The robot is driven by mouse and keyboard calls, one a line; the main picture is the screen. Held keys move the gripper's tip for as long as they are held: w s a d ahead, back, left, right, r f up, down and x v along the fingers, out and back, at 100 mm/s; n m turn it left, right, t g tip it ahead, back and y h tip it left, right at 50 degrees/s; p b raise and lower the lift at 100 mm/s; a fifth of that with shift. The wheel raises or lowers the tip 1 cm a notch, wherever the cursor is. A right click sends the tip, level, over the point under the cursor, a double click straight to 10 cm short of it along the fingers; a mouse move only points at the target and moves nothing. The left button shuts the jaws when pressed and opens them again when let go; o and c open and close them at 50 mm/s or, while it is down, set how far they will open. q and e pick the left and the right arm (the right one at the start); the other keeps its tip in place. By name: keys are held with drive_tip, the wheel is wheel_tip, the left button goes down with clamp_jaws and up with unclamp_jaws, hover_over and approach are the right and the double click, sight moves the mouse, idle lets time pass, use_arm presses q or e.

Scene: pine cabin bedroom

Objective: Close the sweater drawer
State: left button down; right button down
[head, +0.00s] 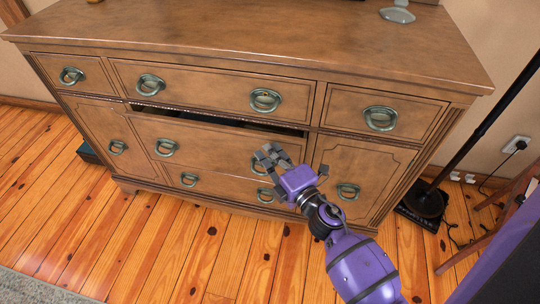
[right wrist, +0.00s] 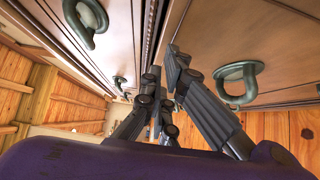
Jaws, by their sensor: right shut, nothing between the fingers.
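The wooden dresser (head: 250,38) fills the top half of the head view. Its wide middle drawer (head: 215,147) stands slightly out, with a dark gap along its top edge; the contents cannot be made out. Its left ring handle (head: 165,147) shows. My right gripper (head: 267,155) is at the right part of this drawer's front, shut and empty, and hides the handle area there. In the right wrist view its fingers (right wrist: 163,78) are close against the drawer front, near a green ring handle (right wrist: 238,82); contact cannot be told. My left gripper is not in view.
The drawers above and below look shut. A black lamp stand (head: 425,200) stands on the floor to the right, near cables, an outlet (head: 515,146) and a chair-like wooden frame. A dark green box (head: 88,152) is at the dresser's left. The plank floor in front is clear.

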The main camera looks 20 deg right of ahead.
sight(275, 139)
drive_tip(key=w+d, duration=0.1)
drive_tip(key=w, duration=0.1)
drive_tip(key=w+d, duration=0.2)
drive_tip(key=shift+d, duration=0.15)
drive_tip(key=shift+r, duration=0.2)
